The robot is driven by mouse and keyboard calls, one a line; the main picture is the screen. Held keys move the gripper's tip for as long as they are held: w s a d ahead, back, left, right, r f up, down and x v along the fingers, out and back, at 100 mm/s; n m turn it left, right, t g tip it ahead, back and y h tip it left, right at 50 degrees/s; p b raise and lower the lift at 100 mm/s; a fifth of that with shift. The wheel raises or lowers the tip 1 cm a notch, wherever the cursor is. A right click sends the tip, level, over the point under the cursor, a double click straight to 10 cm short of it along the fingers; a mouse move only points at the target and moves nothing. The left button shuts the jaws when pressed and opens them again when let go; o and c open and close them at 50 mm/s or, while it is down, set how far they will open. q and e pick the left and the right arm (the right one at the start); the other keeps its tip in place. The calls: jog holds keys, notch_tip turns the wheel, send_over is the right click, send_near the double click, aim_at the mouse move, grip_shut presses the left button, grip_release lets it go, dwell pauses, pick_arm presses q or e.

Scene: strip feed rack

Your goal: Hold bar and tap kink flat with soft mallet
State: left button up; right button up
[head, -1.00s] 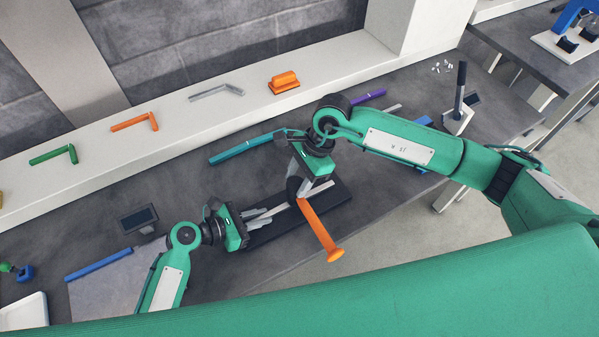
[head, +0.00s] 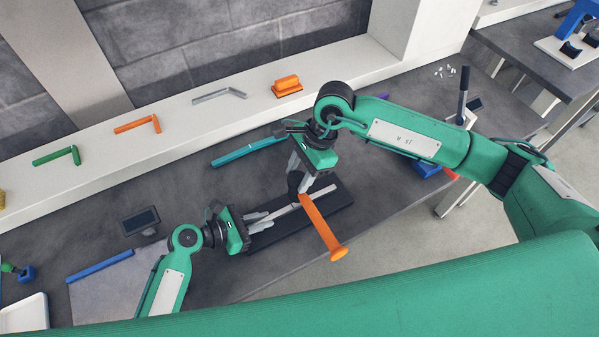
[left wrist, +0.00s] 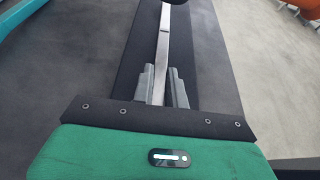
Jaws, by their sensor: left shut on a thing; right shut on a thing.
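A pale metal bar (head: 285,211) lies along a long black pad (head: 262,236) on the dark bench. My left gripper (head: 266,217) is shut on the bar's left end; its grey fingers (left wrist: 161,78) flank the bar in the left wrist view. My right gripper (head: 302,184) is shut on the orange-handled mallet (head: 321,227) over the pad. I cannot tell whether the head touches the bar, and the kink is not clear.
A teal bar (head: 238,153) lies behind the pad and a blue bar (head: 100,266) at the left. A small dark display (head: 140,220) and a white tray (head: 24,315) stand at the left. The back ledge (head: 190,122) holds several bent pieces and an orange block (head: 287,86).

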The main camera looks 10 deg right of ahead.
dwell(0.4)
jog(key=shift+f, duration=1.95)
jog(key=shift+r, duration=2)
jog(key=shift+r, duration=2.5)
pick_arm(q)
jog(key=o, duration=1.1)
jog(key=c, duration=0.7)
